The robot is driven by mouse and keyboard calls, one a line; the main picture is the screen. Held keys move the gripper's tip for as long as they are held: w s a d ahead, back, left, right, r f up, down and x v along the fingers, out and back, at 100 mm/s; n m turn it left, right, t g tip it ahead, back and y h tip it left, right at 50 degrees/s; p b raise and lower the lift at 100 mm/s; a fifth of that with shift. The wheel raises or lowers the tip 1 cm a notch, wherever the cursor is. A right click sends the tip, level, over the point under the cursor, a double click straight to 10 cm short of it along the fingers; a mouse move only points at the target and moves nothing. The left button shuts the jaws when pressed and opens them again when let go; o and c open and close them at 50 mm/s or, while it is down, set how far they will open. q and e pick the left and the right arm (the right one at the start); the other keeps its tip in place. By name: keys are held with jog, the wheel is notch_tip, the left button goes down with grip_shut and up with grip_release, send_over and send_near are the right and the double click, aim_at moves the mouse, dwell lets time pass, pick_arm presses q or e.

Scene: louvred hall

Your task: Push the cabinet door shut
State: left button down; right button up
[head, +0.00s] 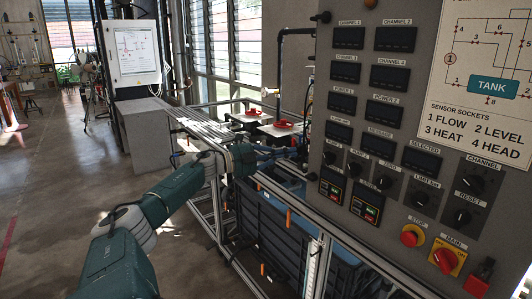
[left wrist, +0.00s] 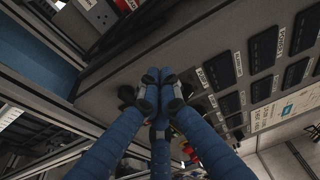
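A large grey control cabinet front (head: 322,100) fills the right of the head view, with displays, knobs and labels on it. I see no open gap or hinge on it, so I cannot tell whether this is the door or how far it stands open. My left gripper (head: 298,152) reaches to its left edge, partly lost against dark pipes. In the left wrist view, the blue fingers of the left gripper (left wrist: 160,78) come together at the tips with nothing visible between them. The grey face (left wrist: 190,58) lies beyond them; contact cannot be told. My right gripper is not in view.
An aluminium-framed bench (head: 200,125) with red valve handles (head: 283,125) stands beside the cabinet, above dark blue crates (head: 285,235). A white wall box (head: 130,68) stands behind. Red and yellow buttons (head: 412,235) sit low on the panel.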

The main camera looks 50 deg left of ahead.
pick_arm(q)
jog(key=a+b, duration=0.3)
jog(key=a, duration=0.4)
jog(key=shift+s+a+f, duration=0.15)
jog(key=shift+s+f, duration=0.25)
jog(key=shift+f, duration=0.05)
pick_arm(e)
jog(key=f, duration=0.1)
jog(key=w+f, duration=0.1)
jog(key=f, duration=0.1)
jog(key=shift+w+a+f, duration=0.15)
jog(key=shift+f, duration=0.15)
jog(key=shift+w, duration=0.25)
